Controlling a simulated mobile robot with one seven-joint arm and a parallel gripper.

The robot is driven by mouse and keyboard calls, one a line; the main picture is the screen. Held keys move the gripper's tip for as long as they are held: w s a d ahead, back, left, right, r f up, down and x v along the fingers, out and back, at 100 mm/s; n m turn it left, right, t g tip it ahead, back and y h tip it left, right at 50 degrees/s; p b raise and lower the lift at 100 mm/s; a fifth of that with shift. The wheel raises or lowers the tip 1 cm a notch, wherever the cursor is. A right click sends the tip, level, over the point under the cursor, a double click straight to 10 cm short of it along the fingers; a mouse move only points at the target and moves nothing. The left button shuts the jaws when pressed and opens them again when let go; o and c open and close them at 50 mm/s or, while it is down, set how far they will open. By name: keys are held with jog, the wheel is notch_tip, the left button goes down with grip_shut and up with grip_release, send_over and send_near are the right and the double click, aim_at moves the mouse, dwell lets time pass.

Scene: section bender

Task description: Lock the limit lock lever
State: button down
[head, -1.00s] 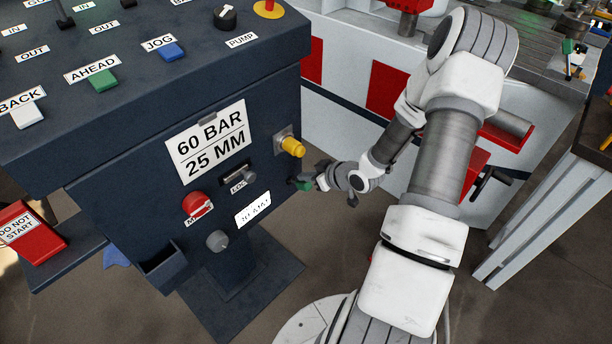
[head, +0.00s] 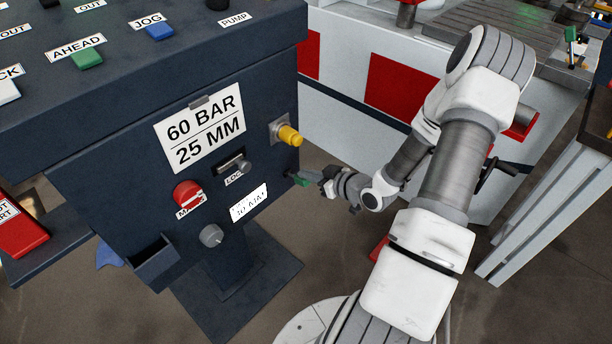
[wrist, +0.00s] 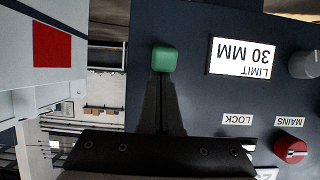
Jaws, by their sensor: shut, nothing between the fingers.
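A small green handle (head: 302,181) sits at the right edge of the dark control cabinet's front, level with the white LIMIT 30 MM label (wrist: 243,57). It looks like the limit lock lever; its pivot and exact position are hidden. The green handle also shows in the upside-down wrist view (wrist: 165,58), just beyond my fingertips. My gripper (head: 316,175) is shut and empty, right of the handle and pointing at it. I cannot tell whether they touch. A slot with a grey knob (head: 243,166) sits above the LOCK label (head: 235,179).
The red MAINS switch (head: 187,194) and a grey knob (head: 211,235) are further left. A white and red machine (head: 400,85) stands behind my arm. Open floor lies below the gripper.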

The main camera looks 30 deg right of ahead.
aim_at(309, 184)
jog(key=f+t+b, duration=0.2)
jog(key=b, duration=0.1)
jog(key=s+f+y+b, duration=0.1)
jog(key=b, duration=0.1)
jog(key=shift+d+f+t, duration=0.2)
jog(key=shift+d+t, duration=0.05)
jog(key=shift+t, duration=0.15)
jog(key=shift+s+f+b, duration=0.2)
jog(key=shift+f+b, duration=0.75)
jog(key=shift+f, duration=0.5)
jog(key=shift+r, duration=0.15)
